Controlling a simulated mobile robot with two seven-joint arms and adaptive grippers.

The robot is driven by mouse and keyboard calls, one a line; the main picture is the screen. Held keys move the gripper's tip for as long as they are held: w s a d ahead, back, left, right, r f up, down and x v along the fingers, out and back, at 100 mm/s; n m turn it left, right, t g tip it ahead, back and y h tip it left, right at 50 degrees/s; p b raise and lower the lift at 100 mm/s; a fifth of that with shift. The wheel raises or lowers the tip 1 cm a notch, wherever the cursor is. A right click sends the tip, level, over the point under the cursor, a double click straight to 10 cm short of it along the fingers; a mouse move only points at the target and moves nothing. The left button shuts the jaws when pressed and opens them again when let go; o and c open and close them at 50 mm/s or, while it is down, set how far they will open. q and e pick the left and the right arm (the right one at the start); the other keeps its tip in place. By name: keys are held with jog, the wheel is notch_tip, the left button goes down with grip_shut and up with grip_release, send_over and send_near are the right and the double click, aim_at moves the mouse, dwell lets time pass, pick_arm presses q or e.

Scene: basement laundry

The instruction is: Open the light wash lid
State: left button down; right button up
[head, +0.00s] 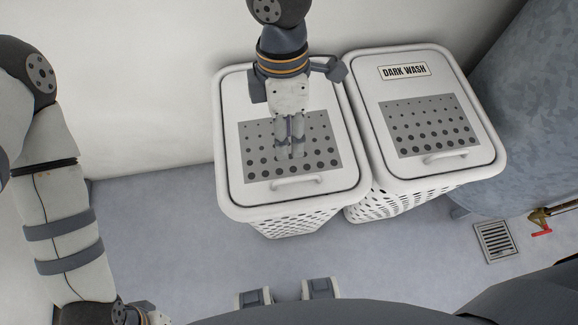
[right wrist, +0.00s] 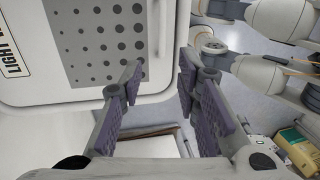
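The light wash hamper is the white left basket in the head view. Its lid (head: 235,130) lies shut, with a grey panel of dark holes and a pale handle (head: 298,183) at the front edge. My right gripper (head: 290,152) points down over the panel, behind the handle, and hides the lid's label. In the right wrist view the lid (right wrist: 150,20) shows at left with part of a "LIGHT" label (right wrist: 10,48). The right gripper (right wrist: 162,75) is open there, with nothing between its fingers. My left gripper (head: 150,314) is cut off at the bottom edge.
The dark wash hamper (head: 362,105), also with a shut lid, stands close to the right. A floor drain (head: 495,241) and a red-handled valve (head: 541,232) are at the far right. The floor (head: 150,215) left of the hampers is clear.

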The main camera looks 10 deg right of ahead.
aim_at(290, 179)
jog(key=f, duration=0.3)
jog(key=s+f, duration=0.1)
jog(key=f, duration=0.3)
jog(key=s+f, duration=0.1)
jog(key=f, duration=0.3)
jog(key=shift+s+b, duration=0.2)
jog(key=shift+b, duration=0.2)
jog(key=shift+c, duration=0.6)
grip_shut()
